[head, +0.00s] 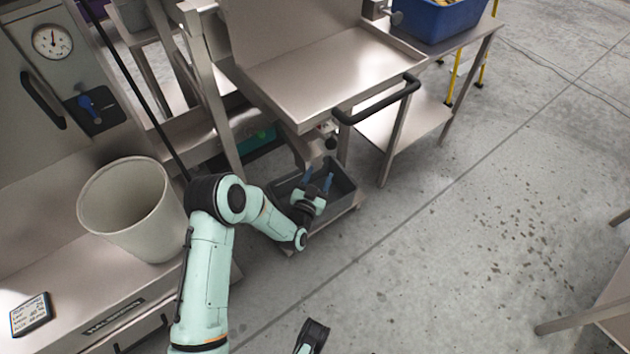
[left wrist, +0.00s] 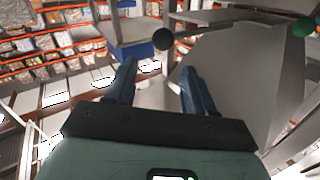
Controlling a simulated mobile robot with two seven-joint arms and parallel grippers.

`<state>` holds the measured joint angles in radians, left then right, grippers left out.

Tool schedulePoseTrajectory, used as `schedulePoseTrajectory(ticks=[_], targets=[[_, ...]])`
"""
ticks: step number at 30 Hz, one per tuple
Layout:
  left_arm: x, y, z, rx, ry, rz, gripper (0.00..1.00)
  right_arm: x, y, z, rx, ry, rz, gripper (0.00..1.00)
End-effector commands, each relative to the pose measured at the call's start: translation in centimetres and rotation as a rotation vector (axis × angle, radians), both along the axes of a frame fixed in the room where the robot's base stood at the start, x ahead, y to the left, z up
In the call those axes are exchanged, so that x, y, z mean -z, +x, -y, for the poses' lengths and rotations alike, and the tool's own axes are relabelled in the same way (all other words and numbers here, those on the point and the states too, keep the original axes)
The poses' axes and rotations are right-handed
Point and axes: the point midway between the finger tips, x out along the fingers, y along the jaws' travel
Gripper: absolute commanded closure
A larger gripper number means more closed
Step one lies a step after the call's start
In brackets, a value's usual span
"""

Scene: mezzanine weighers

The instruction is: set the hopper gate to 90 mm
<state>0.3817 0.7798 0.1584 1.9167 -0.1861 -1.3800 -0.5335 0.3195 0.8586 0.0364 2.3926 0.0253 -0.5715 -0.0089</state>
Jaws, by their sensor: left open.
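The steel hopper unit (head: 335,75) stands ahead, with a broad tray-like top and a black bar handle (head: 380,103) on its near side. A green ball knob (left wrist: 303,27) shows at the far right. I cannot make out a gate scale or a reading.
A dark grey bin (head: 342,196) sits low under the hopper, behind my left gripper. A white bucket (head: 130,215) and a small display card (head: 31,314) rest on the left bench. A blue crate (head: 435,22) stands on the back table.

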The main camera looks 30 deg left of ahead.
Motion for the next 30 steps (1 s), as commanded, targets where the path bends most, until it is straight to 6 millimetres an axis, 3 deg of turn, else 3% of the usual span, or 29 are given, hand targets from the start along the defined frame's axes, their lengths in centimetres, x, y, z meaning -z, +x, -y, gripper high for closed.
schedulePoseTrajectory(ticks=[6, 24, 27, 30], targets=[[0.0, -2.1, 0.4, -0.001, 0.0, 0.0, 0.46, -0.4, -0.7, -0.4, -0.008, 0.009, -0.019, 0.41], [0.2, -2.4, 0.5, 0.0, -0.002, -0.004, 0.46, -0.4, -0.8, -0.4, -0.008, 0.01, -0.02, 0.41], [1.6, -2.9, 1.0, 0.012, -0.037, -0.058, 0.46, -0.4, -0.8, -0.4, -0.008, 0.009, -0.02, 0.41], [5.4, -4.8, 2.5, 0.035, -0.132, -0.203, 0.46, -0.4, -0.8, -0.4, -0.008, 0.009, -0.02, 0.41]])
